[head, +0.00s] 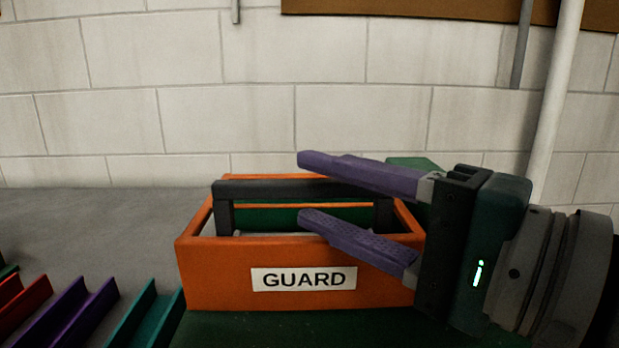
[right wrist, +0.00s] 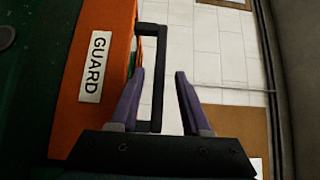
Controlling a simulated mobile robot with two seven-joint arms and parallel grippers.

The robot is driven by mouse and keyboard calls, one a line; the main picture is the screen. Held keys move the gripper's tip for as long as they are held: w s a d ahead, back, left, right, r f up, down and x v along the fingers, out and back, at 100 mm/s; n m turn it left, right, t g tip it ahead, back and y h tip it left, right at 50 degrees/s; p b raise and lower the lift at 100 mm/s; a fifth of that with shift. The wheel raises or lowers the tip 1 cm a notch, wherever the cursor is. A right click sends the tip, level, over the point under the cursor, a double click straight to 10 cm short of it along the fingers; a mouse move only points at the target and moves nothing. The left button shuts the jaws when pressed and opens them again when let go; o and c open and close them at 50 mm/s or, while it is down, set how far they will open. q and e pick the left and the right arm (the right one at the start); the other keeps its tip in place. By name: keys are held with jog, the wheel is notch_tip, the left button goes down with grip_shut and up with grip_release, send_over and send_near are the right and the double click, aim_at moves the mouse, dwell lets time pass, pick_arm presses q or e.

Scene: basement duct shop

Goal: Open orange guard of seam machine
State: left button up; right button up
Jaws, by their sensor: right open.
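The orange guard (head: 215,272) is a box-shaped frame with a white "GUARD" label, sitting low on the dark green machine (head: 330,330). It also shows at the left of the right wrist view (right wrist: 72,125). A black bar handle (head: 255,189) spans its top and shows upright in the right wrist view (right wrist: 158,60). My right gripper (head: 301,188) comes in from the right with its purple fingers open. In the right wrist view (right wrist: 160,72) the handle appears between the fingers, nearer the left one; contact cannot be told. My left gripper is not in view.
Red (head: 22,300), purple (head: 65,312) and teal (head: 148,315) channel pieces lie at the lower left. A white block wall (head: 180,90) stands behind, with a pale pipe (head: 556,90) at right. The grey surface left of the guard (head: 100,225) is bare.

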jog(key=shift+w+a, duration=0.4)
jog(key=shift+a, duration=0.05)
grip_shut()
dwell(1.2)
